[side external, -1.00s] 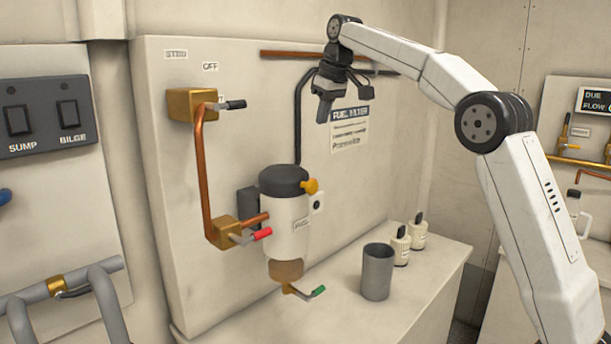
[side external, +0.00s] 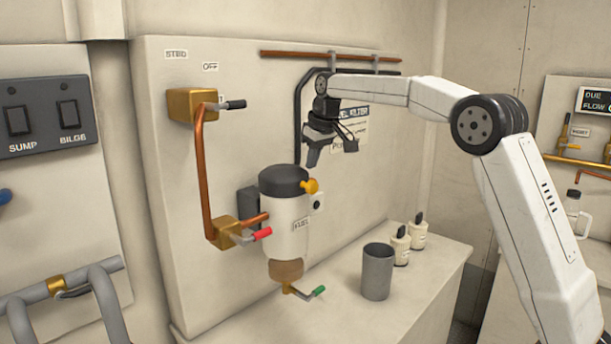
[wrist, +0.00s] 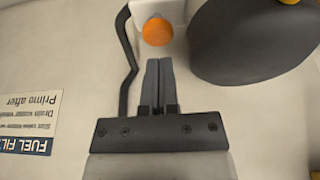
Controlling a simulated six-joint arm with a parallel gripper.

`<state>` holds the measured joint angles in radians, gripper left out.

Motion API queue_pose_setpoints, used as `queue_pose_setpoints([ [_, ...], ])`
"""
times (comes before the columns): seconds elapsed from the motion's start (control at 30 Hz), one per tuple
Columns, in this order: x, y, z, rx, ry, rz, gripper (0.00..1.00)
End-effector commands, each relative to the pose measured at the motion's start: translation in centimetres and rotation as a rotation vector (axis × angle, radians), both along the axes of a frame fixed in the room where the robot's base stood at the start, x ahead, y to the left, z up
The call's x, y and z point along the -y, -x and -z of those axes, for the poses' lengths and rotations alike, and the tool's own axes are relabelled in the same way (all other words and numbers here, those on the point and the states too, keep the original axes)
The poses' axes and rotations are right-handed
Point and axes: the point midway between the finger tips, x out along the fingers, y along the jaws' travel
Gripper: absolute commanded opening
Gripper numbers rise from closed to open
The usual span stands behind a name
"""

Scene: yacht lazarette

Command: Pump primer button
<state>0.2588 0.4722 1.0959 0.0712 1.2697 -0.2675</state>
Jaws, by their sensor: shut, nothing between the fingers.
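The primer button is the round orange knob (side external: 309,186) at the right of the fuel filter's black cap (side external: 284,181). In the wrist view the orange button (wrist: 157,31) faces me in front of a pale bracket, just beyond my fingertips. My gripper (side external: 311,162) is shut and empty. It points down, above the button, with a visible gap in the side view. In the wrist view my two fingers (wrist: 160,65) lie side by side, their tips close below the button in the picture. The cap (wrist: 255,40) is to their right.
A black hose (wrist: 127,65) runs left of the fingers. A red-handled valve (side external: 262,234) and a green-handled drain (side external: 318,292) are on the filter side. A grey cup (side external: 377,272) and two small bottles (side external: 400,246) stand on the counter.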

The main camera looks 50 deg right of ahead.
Motion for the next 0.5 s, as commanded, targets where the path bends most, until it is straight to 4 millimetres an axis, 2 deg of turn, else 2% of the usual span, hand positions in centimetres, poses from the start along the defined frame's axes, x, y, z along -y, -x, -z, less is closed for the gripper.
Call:
queue_pose_setpoints([
  [0.2,0.1,-0.1,2.0,0.0,0.0,0.001,0.0],
  [0.5,0.1,-0.1,2.6,0.002,0.001,0.0,0.0],
])
